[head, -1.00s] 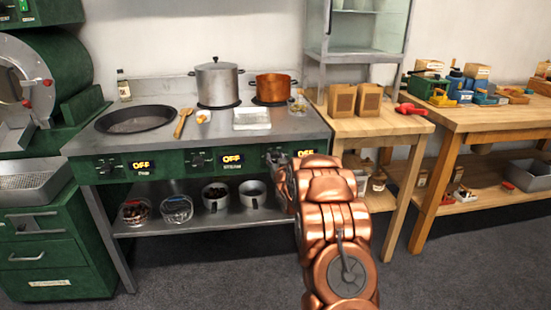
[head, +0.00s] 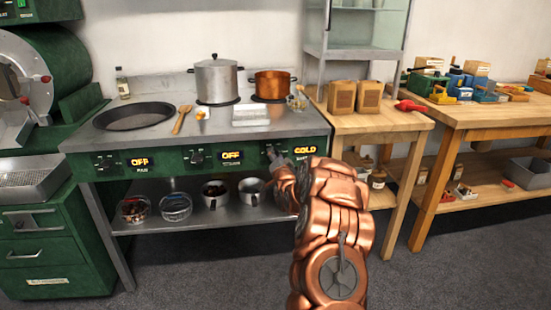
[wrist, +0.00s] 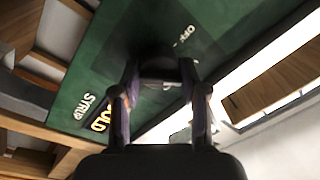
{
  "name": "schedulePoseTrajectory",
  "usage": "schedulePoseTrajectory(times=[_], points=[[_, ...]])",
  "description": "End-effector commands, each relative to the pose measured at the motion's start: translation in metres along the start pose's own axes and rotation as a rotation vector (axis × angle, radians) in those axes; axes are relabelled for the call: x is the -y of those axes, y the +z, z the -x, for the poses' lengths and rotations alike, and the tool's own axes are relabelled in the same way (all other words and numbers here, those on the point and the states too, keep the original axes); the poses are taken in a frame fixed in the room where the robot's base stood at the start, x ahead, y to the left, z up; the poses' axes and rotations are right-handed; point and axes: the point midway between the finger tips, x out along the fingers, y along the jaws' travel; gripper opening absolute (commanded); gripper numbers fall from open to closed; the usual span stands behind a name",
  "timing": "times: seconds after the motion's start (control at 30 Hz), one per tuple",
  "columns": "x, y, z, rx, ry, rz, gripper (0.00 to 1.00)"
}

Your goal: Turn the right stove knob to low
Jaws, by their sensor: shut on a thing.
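The right stove knob (wrist: 158,62) is a dark knob on the green front panel (wrist: 225,35), mostly shadowed in the wrist view. My gripper (wrist: 160,82) has a finger on each side of it and is shut on it. In the head view the right knob (head: 269,152) is partly visible at the tip of my copper-coloured arm. The exact knob angle is hard to tell.
The left display (head: 140,162) and middle display (head: 231,155) both read OFF. A steel pot (head: 217,82), a copper pot (head: 272,85) and a dark pan (head: 133,114) stand on the stove top. Cups and bowls sit on the shelf below. A wooden table (head: 375,124) adjoins on the right.

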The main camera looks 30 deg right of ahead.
Motion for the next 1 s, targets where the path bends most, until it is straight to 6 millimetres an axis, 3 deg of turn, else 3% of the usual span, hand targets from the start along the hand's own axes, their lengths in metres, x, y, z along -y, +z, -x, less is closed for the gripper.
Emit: schedulePoseTrajectory(times=[0.6, 0.63, 0.83, 1.0], points=[[-0.0023, -0.0015, 0.0002, -0.006, 0.004, -0.040, 0.09], [-0.0024, -0.0014, 0.0002, -0.005, 0.004, -0.040, 0.46], [-0.0016, -0.0007, 0.0002, -0.004, 0.003, -0.039, 0.67], [-0.0010, -0.0003, 0.0002, -0.003, 0.002, -0.039, 0.67]])
